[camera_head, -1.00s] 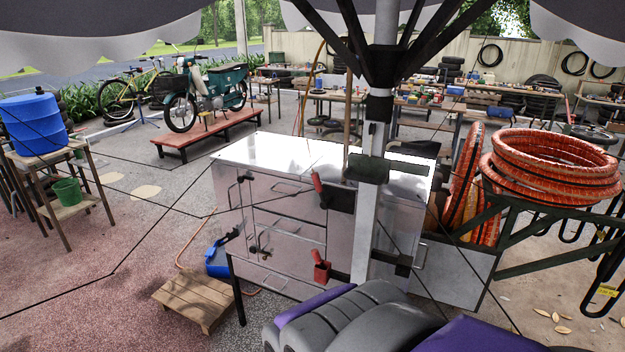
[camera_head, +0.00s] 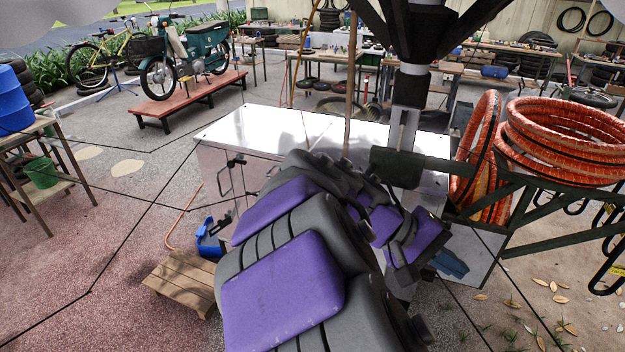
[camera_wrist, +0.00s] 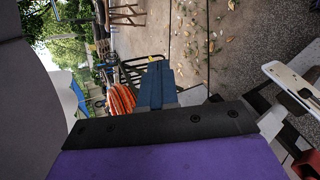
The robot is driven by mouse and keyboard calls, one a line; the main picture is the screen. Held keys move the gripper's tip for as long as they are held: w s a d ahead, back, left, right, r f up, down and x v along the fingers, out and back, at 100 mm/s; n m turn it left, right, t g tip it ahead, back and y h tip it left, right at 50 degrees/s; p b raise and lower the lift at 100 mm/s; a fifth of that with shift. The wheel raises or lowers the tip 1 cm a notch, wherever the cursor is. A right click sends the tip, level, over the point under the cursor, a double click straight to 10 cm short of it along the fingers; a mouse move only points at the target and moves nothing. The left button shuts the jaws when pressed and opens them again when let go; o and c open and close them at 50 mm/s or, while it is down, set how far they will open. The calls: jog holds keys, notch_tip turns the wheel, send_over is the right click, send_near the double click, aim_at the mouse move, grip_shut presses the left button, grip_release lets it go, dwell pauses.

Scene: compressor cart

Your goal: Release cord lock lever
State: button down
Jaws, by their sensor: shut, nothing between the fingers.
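My gripper (camera_head: 452,264) is at the end of my purple and grey arm, right of the pole and low beside the cart in the head view. Its blue fingers (camera_wrist: 156,86) are together and empty in the wrist view. The red-handled parts by the pole are hidden behind my arm in the head view. I cannot tell which is the cord lock lever. Both are apart from the fingers.
The silver cart (camera_head: 290,128) stands behind my arm. The umbrella pole (camera_head: 402,130) rises beside it. Orange hose coils (camera_head: 560,140) lie on a dark green frame at right. A wooden pallet (camera_head: 183,283) and blue object (camera_head: 208,240) are on the ground at left.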

jog(key=w+a+r+n+t+h, duration=0.2)
jog(key=w+a+t+h, duration=0.1)
jog(key=w+a, duration=0.4)
jog(key=w+a+r+n+t+h, duration=0.1)
jog(key=w+a+n+t+h, duration=0.2)
jog(key=a, duration=0.6)
jog(key=w+a+f+n+t+y, duration=0.15)
jog(key=a+t, duration=0.25)
jog(key=a, duration=0.6)
jog(key=a+f+n+t, duration=0.2)
jog(key=a+n+t, duration=0.15)
jog(key=a, duration=0.65)
jog(key=w+d+r+b, duration=0.1)
jog(key=w+d, duration=0.1)
jog(key=d, duration=0.4)
jog(key=w+d+r+m+b, duration=0.1)
jog(key=w+d, duration=0.2)
jog(key=d, duration=0.3)
jog(key=shift+w+r, duration=0.25)
jog(key=shift+r, duration=0.05)
jog(key=shift+s+d+r+m+g+y, duration=0.25)
jog(key=shift+d+r+m+y, duration=0.15)
jog(key=shift+m, duration=0.2)
